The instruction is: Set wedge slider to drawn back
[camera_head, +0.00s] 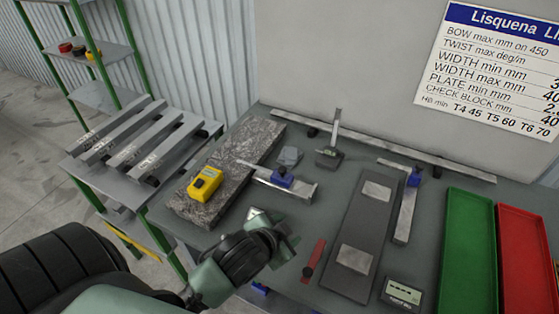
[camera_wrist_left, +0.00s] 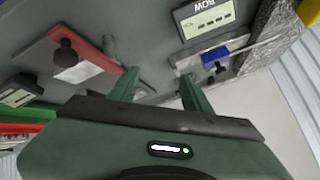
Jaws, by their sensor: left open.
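A red strip with a dark knob (camera_head: 315,258) lies on the table, left of a dark plate; I take it for the wedge slider, but cannot be sure. In the left wrist view a red strip (camera_wrist_left: 100,54) with a black knob lies left of my fingers. How far the slider is drawn cannot be told. My left gripper (camera_head: 281,234) hangs left of the strip, apart from it in the picture. In the left wrist view its fingers (camera_wrist_left: 159,78) are spread, with nothing between them. My right gripper is not in view.
The dark plate (camera_head: 361,222) bears two light pads. A small display box (camera_head: 403,293) stands near the front. Blue-headed gauges (camera_head: 283,178) lie behind. A yellow device (camera_head: 205,184) sits on a stone slab (camera_head: 258,142). Green (camera_head: 470,243) and red (camera_head: 526,262) trays stand right.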

